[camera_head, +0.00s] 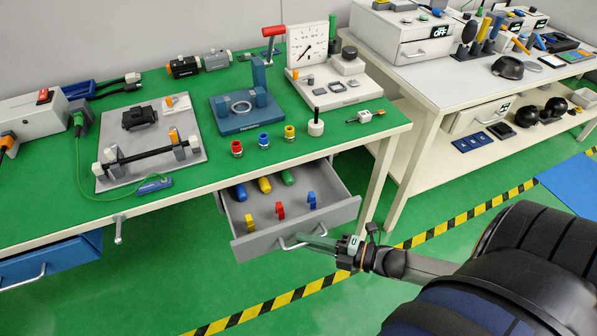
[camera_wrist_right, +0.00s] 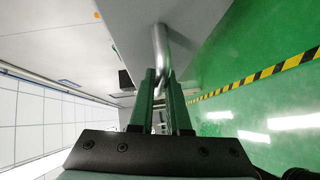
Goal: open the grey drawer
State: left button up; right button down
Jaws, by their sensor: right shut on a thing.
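The grey drawer (camera_head: 260,243) under the green-topped bench is pulled well out, its inside showing. It holds blue, yellow and green cylinders at the back and small yellow, red and blue pieces nearer the front. Its silver bar handle (camera_head: 288,246) is on the front panel. My right gripper (camera_head: 308,239) reaches in from the right and is shut on the handle. In the right wrist view, the handle (camera_wrist_right: 160,45) runs between the green fingers (camera_wrist_right: 160,78). The fingers hide part of the handle. My left gripper is not in view.
A blue drawer (camera_head: 50,262) with its own handle is at the lower left. The bench top (camera_head: 220,165) carries fixtures, a gauge and small parts. A bench leg (camera_head: 380,180) stands right of the drawer. Green floor with yellow-black tape (camera_head: 270,308) is clear in front.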

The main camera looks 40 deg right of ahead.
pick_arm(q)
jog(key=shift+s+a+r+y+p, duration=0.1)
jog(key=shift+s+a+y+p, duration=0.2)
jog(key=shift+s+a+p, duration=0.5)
pick_arm(e)
jog(key=s, duration=0.2)
jog(key=s+a, duration=0.1)
jog(key=s, duration=0.2)
jog(key=shift+s, duration=0.1)
jog(key=shift+a, duration=0.1)
jog(key=c, duration=0.9)
grip_release()
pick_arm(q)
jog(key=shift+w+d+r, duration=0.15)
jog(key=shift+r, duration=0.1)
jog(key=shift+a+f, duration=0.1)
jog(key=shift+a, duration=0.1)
pick_arm(e)
jog(key=v, duration=1.2)
jog(key=shift+s, duration=0.15)
